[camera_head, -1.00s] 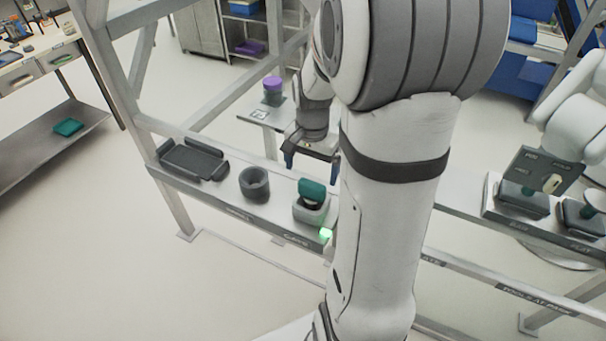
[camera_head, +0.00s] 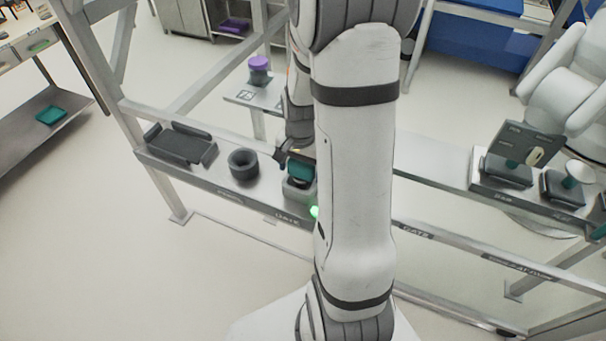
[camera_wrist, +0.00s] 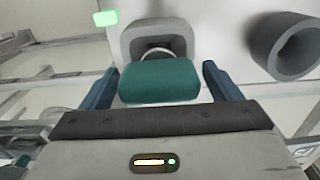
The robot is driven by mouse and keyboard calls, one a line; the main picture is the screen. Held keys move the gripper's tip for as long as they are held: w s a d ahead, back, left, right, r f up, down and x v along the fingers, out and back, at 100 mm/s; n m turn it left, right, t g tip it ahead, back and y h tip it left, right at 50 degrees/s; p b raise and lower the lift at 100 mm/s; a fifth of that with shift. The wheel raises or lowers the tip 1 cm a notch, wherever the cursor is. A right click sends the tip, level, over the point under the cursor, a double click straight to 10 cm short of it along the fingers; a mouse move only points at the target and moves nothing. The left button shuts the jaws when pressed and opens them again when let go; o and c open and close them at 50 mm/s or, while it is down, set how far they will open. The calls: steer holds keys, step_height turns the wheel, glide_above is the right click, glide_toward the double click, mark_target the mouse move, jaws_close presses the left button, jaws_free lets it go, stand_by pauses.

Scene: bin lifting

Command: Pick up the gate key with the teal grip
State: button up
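The gate key's teal grip (camera_wrist: 158,81) sits between the two blue fingers of my gripper (camera_wrist: 158,90) in the wrist view. The fingers are spread wider than the grip, with a gap on each side. The key stands in its grey holder (camera_wrist: 155,38) on the shelf. In the head view the teal grip (camera_head: 301,170) shows above the grey holder (camera_head: 298,190), with my gripper (camera_head: 298,160) over it. My arm hides part of the gripper there.
A dark ring-shaped cup (camera_head: 243,165) stands left of the holder, and a black tray (camera_head: 181,146) farther left. A green light (camera_head: 315,212) glows at the shelf's front edge. A purple-topped jar (camera_head: 259,70) stands behind. A dark panel (camera_head: 526,143) is at right.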

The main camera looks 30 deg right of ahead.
steer(key=c, duration=0.9)
steer(key=shift+r, duration=0.1)
step_height(320, 180, up, 10)
steer(key=shift+f+b, duration=0.1)
steer(key=shift+b, duration=0.6)
step_height(320, 180, up, 6)
steer(key=p, duration=0.4)
stand_by(0.3)
